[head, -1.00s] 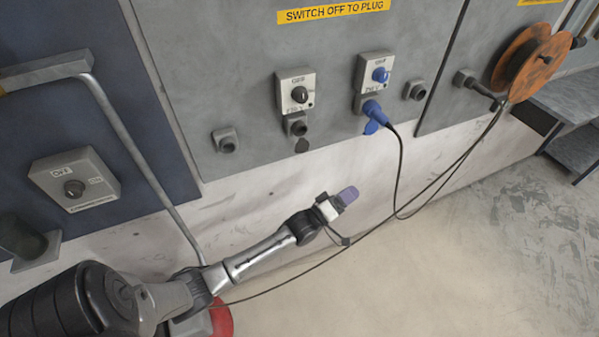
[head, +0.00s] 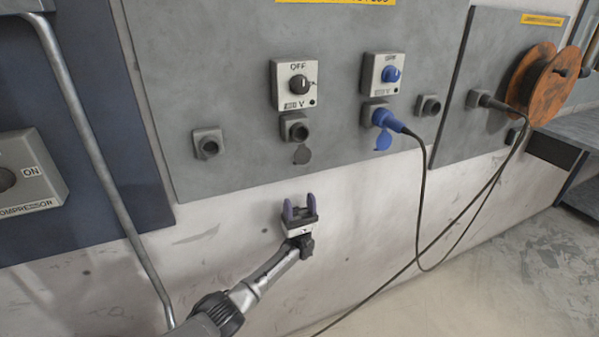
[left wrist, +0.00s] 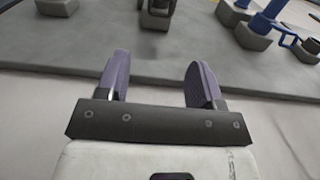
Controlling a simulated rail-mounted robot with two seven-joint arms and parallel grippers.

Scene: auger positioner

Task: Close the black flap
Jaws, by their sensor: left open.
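The black flap (head: 302,154) hangs open below the dark socket (head: 296,128) under the black rotary switch (head: 299,84). The socket's mouth shows uncovered. My left gripper (head: 300,206) is below the flap, in front of the pale wall, apart from it. Its two purple fingers point up toward the panel and are spread with nothing between them. In the left wrist view the open fingers (left wrist: 158,75) point toward the panel's lower edge, and the dark socket (left wrist: 156,8) is at the top edge, partly cut off. My right gripper is not in view.
A blue plug (head: 387,120) with a blue flap (head: 383,141) sits right of the dark socket. Its black cable (head: 422,200) hangs down to the right. A capped grey outlet (head: 208,145) is to the left. An orange cable reel (head: 545,85) is at the right.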

